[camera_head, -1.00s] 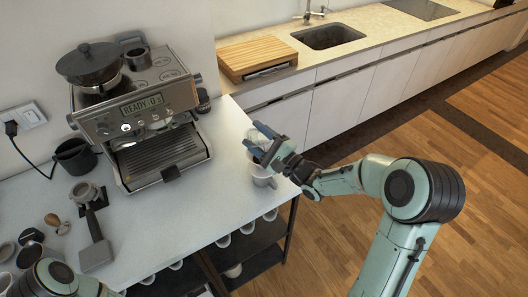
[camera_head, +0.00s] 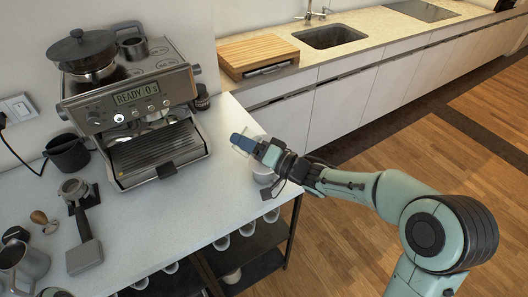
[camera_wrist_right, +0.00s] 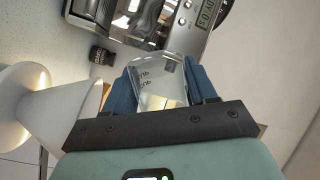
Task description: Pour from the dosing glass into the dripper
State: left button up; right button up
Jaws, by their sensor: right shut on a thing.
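My right gripper (camera_head: 243,144) is shut on the clear dosing glass (camera_wrist_right: 160,80), which sits between its blue fingers. Markings show on the glass's wall; the fingers hide its sides, and I cannot tell how much it contains. The white dripper (camera_head: 264,174) stands at the counter's right edge, partly hidden by the right gripper and wrist. The dripper (camera_wrist_right: 65,110) also shows at the left of the right wrist view, beside the glass and apart from it. The wrist picture is strongly rolled against the counter. My left gripper is not in view.
The espresso machine (camera_head: 135,115) stands at the back of the white counter (camera_head: 165,220), with a carafe (camera_head: 90,65) on top. A portafilter (camera_head: 80,220), a tamper (camera_head: 43,221) and a metal pitcher (camera_head: 22,265) are at the left. The counter's middle is clear. Cups sit on a shelf below.

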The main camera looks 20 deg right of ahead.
jog(key=shift+r+n, duration=0.3)
jog(key=shift+n, duration=0.6)
jog(key=shift+s+n, duration=0.1)
jog(key=shift+n, duration=0.6)
pick_arm(q)
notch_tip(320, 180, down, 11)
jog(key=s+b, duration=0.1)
jog(key=b, duration=1)
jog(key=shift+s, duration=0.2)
pick_arm(e)
jog(key=s+a+f+n+g+h, duration=0.1)
jog(key=a+f+n+h, duration=0.1)
jog(key=a+f+n, duration=0.2)
jog(key=shift+s+a+f+n, duration=0.25)
jog(key=shift+s+f+n, duration=0.05)
jog(key=shift+f+n, duration=1.5)
